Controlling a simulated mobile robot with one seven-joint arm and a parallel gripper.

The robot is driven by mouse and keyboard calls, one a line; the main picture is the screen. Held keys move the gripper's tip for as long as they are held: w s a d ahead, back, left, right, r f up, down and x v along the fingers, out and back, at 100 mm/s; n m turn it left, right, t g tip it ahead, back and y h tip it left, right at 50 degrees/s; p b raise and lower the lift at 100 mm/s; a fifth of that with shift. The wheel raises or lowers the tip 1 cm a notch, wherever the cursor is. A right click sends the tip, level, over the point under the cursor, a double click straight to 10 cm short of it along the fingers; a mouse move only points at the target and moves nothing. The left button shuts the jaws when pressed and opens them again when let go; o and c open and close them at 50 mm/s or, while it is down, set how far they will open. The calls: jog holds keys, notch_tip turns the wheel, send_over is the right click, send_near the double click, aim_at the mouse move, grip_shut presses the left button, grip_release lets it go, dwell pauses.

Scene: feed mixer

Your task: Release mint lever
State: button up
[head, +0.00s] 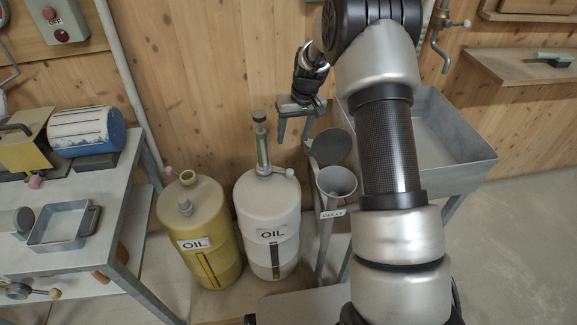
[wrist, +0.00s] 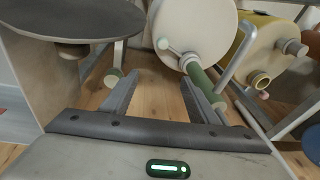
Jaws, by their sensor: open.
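The mint lever (head: 289,173) is a short lever with a pale green tip on top of the white oil drum (head: 270,215). In the wrist view a pale-tipped lever (wrist: 163,44), apparently the same one, sticks out from the drum top beside a green tube. My gripper (head: 294,140) is open and empty, with its fingers pointing down. It hangs above the lever and slightly to its right, apart from it. In the wrist view the lever tip lies beyond the fingertips (wrist: 158,90), and bare floor shows between the fingers.
A green upright tube with a dark cap (head: 259,117) rises from the white drum, close to my gripper. A round dark lid (head: 332,146) and a funnel (head: 336,181) stand to the right. A yellow oil drum (head: 200,225) and a metal bench (head: 95,200) are left.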

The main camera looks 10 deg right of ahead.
notch_tip(320, 180, up, 3)
jog(key=s+d+g+b, duration=0.1)
jog(key=g, duration=0.1)
jog(key=b, duration=0.4)
send_near(288, 171)
jog(key=shift+m+y, duration=0.3)
jog(key=shift+y, duration=0.1)
jog(key=f, duration=0.5)
jog(key=a+f, duration=0.1)
jog(key=f, duration=0.2)
jog(key=shift+f, duration=0.3)
